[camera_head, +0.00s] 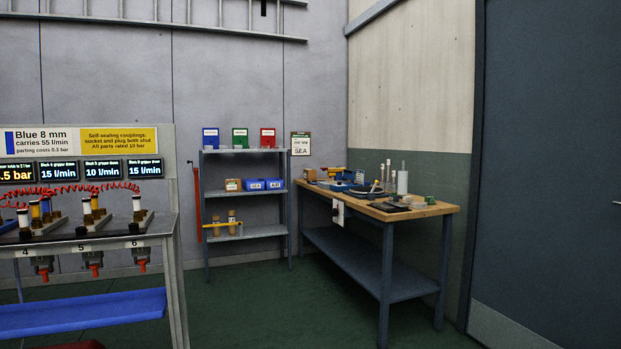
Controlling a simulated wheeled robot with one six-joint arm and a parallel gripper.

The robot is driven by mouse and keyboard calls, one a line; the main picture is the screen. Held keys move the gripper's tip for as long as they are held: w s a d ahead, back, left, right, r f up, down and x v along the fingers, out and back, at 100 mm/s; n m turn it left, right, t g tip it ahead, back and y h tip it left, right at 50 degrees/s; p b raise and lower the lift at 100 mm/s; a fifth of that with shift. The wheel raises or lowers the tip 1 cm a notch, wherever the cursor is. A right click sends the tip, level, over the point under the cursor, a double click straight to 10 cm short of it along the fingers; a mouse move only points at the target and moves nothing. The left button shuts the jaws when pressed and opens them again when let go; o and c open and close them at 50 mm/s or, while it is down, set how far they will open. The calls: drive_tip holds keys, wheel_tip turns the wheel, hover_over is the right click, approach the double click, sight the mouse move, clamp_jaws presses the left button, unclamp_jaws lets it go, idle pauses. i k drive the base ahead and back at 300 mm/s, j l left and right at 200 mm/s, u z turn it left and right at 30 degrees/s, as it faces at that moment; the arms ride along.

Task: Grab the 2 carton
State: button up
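I cannot make out a carton marked 2 in the camera_head view. A small brown box (233,185), which may be a carton, sits at the left of the middle shelf of a grey rack against the back wall. Its label is too small to read. My gripper is not in view, so I cannot see its state or its place relative to the box.
The grey rack (246,151) also holds blue bins (274,183) and coloured boxes on top. A workbench (435,210) with several small items stands right of it. A station (90,233) with red coiled hoses stands at left. Green floor (262,305) between them is clear.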

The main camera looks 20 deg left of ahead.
sight(309, 173)
drive_tip(key=i+j+u, duration=0.55)
drive_tip(key=i, duration=0.4)
drive_tip(key=i+j+u, duration=0.3)
drive_tip(key=i, duration=0.2)
drive_tip(key=i+u, duration=0.3)
drive_tip(key=i, duration=3.65)
